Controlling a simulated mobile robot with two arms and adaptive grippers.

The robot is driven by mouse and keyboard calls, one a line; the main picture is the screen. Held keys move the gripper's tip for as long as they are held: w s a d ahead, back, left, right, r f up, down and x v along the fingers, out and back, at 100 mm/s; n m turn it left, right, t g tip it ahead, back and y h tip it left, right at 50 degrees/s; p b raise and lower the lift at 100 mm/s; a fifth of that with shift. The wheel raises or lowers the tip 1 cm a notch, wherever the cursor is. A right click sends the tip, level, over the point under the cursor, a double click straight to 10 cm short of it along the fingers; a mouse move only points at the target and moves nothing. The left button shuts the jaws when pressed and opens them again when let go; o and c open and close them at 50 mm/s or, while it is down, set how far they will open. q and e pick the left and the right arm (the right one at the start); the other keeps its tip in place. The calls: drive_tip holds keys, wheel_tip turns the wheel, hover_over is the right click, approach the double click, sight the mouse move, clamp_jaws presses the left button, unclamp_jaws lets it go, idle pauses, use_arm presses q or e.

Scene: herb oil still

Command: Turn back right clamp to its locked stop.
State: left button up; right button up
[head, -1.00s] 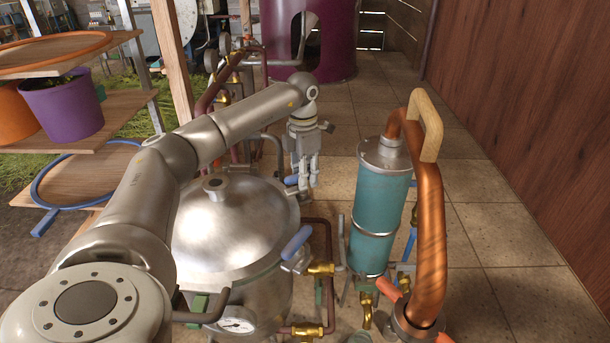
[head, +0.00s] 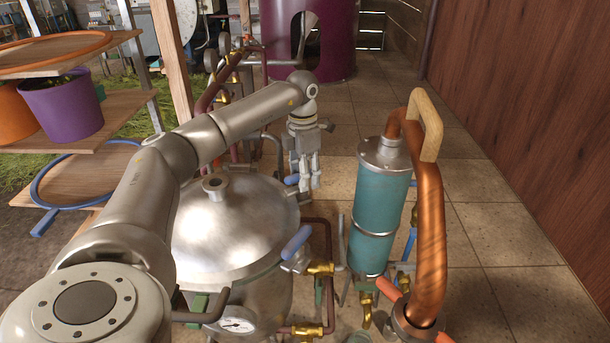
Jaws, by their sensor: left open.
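The still pot (head: 228,225) has a domed steel lid. The back right clamp (head: 291,180) shows as a short blue handle at the lid's back right rim, partly hidden by my gripper. My left gripper (head: 310,184) is open, fingers pointing down, just to the right of this blue handle. I cannot tell whether a finger touches it. A second clamp with a blue handle (head: 296,242) sits at the front right of the rim, tilted up. My right gripper is not in view.
A teal condenser cylinder (head: 378,218) and a thick copper pipe (head: 430,240) with a wooden handle (head: 427,125) stand to the right. Brass valves (head: 320,268) and pipes sit beside the pot. The tiled floor is clear further right.

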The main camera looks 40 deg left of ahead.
use_arm(q)
wheel_tip(320, 180, up, 12)
drive_tip(key=shift+w+a, duration=0.15)
drive_tip(key=shift+a, duration=0.2)
drive_tip(key=shift+f, duration=0.2)
idle(0.3)
